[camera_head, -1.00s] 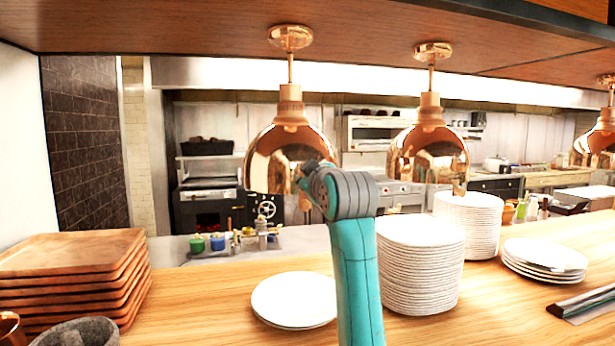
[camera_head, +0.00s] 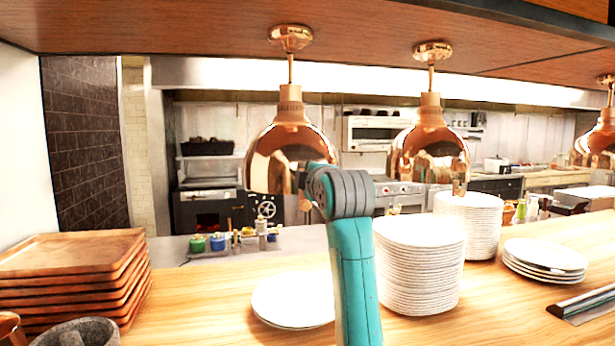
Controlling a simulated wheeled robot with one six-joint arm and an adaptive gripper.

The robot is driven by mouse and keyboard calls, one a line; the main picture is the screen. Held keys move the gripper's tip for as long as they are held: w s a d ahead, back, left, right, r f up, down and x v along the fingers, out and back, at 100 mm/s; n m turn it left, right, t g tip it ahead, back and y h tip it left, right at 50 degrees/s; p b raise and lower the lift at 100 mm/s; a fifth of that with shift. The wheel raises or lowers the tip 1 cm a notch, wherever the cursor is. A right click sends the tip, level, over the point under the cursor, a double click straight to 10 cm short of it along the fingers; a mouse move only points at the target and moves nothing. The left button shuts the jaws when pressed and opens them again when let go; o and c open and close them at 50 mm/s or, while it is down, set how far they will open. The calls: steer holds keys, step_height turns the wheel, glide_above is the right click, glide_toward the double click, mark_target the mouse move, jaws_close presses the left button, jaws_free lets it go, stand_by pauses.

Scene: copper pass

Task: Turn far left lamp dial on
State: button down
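The far left copper lamp (camera_head: 268,158) hangs from the wooden shelf above the counter. A small copper-coloured piece (camera_head: 305,204) shows at its lower right edge, beside my arm. It may be the dial, but it is too small and partly covered to tell, and I cannot see how it is turned. My teal arm with its grey joint rises in front of the lamp's right side and covers part of it. My gripper is not visible; the arm's end is hidden behind the joint.
A second copper lamp (camera_head: 430,148) hangs to the right, a third (camera_head: 598,145) at the right edge. Below are a plate (camera_head: 290,302), a tall plate stack (camera_head: 420,270) and a farther stack (camera_head: 470,225). Wooden trays (camera_head: 70,255) and a stone bowl (camera_head: 85,332) stand left.

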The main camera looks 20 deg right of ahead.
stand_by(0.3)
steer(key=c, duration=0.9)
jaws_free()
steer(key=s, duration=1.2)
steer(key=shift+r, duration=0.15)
